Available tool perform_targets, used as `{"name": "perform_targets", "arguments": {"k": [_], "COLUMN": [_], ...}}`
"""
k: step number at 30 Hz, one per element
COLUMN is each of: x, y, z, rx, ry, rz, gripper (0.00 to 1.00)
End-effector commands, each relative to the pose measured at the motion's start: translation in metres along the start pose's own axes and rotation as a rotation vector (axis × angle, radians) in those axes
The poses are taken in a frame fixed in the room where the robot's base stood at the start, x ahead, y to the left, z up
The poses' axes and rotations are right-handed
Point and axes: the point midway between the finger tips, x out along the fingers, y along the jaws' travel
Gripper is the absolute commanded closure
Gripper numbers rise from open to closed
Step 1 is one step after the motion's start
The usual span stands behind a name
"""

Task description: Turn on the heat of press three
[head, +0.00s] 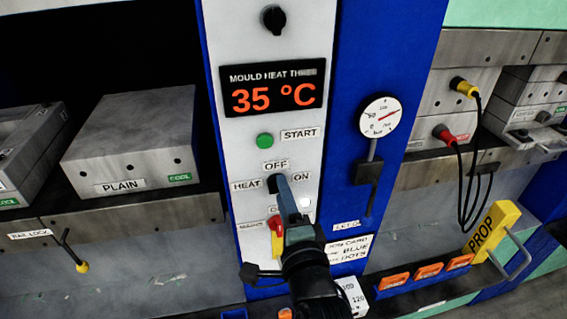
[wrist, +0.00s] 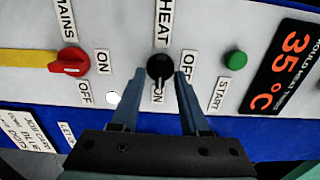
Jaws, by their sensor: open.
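The panel of press three has a black HEAT knob (head: 277,184), partly hidden by my gripper in the head view. In the wrist view the HEAT knob (wrist: 160,66) sits between my two fingertips. Its white mark points down in that view, to the ON label (wrist: 158,97). My gripper (wrist: 161,74) is open, one finger on each side of the knob; I cannot tell if either touches it. It also shows in the head view (head: 282,181). The display (head: 273,88) reads 35 °C under MOULD HEAT THREE. A round white lamp (head: 305,202) looks bright.
A green START button (head: 264,140) is above the knob in the head view. The red MAINS switch (wrist: 70,61) on its yellow plate is left of my fingers in the wrist view. A gauge (head: 380,115), PLAIN block (head: 130,140) and yellow PROP (head: 488,233) stand to the sides.

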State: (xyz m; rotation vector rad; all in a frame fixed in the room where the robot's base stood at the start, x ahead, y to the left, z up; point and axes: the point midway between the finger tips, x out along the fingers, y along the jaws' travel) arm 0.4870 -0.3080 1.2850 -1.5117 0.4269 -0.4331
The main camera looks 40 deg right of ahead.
Motion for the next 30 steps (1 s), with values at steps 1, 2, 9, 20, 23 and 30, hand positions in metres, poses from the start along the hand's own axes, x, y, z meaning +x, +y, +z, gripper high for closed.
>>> {"name": "perform_targets", "arguments": {"k": [1, 2, 9, 20, 23, 30], "x": [0.000, 0.000, -0.019, -0.090, -0.106, -0.127], "y": [0.000, 0.000, 0.003, 0.005, 0.004, 0.001], "z": [0.000, 0.000, 0.000, 0.000, 0.000, 0.000], "rx": [-0.001, -0.001, -0.003, -0.002, -0.001, 0.000], "ry": [0.000, 0.000, 0.000, 0.001, 0.001, 0.000], "rz": [0.000, 0.000, 0.001, 0.002, 0.003, 0.001], "gripper": [0.55, 0.55, 0.55, 0.55, 0.55, 0.55]}}
